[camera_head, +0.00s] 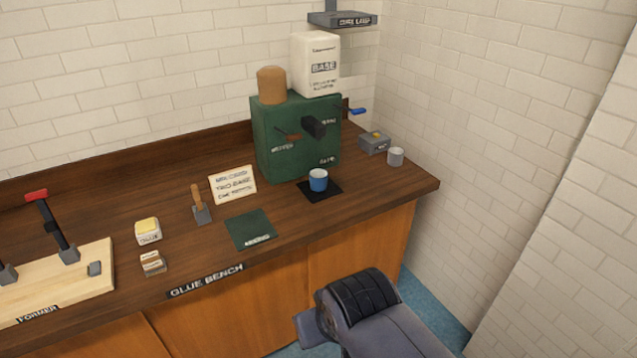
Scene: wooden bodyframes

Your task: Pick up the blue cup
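The blue cup (318,183) stands upright on a small black mat (333,190) in front of the green machine. It has a blue body and a pale band around its rim. The dark spout of the machine is above it and slightly behind. Part of my own arm shows at the bottom, in front of the bench and well apart from the cup. No gripper fingers can be made out, so I cannot see whether my gripper is open or shut.
The green machine (275,145) stands behind the cup on the wooden bench (120,215). A grey cup (395,157) and a grey box (373,143) are to the right. Bench right of the black mat is clear.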

